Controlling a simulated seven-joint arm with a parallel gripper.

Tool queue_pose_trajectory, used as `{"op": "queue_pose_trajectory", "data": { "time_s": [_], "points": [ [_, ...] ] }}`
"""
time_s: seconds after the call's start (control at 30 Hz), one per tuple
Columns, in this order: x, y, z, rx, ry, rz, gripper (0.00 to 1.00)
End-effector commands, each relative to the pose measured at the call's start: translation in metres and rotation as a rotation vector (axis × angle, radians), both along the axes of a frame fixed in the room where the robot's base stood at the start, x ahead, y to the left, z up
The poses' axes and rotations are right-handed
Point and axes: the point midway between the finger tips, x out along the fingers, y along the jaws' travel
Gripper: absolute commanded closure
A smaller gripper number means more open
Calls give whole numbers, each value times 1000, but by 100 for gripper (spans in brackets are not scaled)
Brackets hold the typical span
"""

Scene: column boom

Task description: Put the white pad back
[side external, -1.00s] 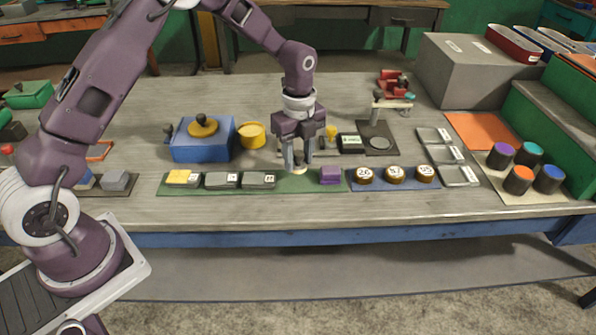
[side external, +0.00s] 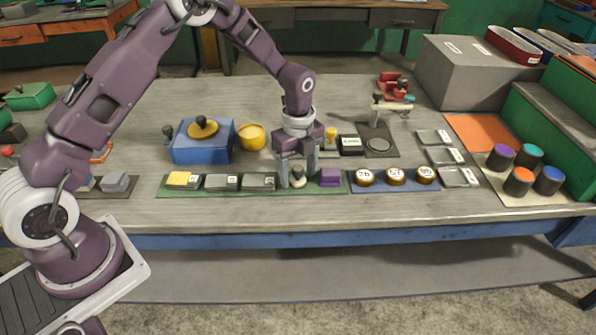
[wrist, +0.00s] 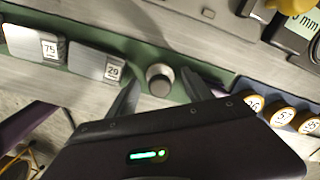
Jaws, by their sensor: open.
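A small round piece, pale with a darker part, stands on the green strip (side external: 312,190) in the side view; I take it for the white pad (side external: 298,182). It also shows in the wrist view as a short round piece with a pale grey top (wrist: 160,76). My gripper (side external: 298,184) is open and low over the strip, with a finger on each side of the pad. In the wrist view my gripper (wrist: 160,84) shows gaps between both fingers and the pad. The pad's underside is hidden.
Left of the pad are numbered blocks (side external: 221,182) on the same strip; a purple block (side external: 331,177) is close on its right. Brown numbered discs (side external: 395,175) lie beyond it on a blue strip. A blue box (side external: 203,150) and yellow cup (side external: 252,137) stand behind.

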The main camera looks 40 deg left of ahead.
Motion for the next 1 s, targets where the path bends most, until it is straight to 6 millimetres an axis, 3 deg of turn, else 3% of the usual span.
{"op": "queue_pose_trajectory", "data": {
  "time_s": [0.43, 0.8, 0.87, 0.9, 1.0],
  "points": [
    [1, -1, 103, 0, -4, 1, 41],
    [-3, -2, 128, 2, -8, 21, 41],
    [-12, -2, 145, 8, -31, 86, 41],
    [-22, -3, 164, 11, -57, 160, 41],
    [-68, -5, 219, 5, -143, 439, 41]
  ]
}}
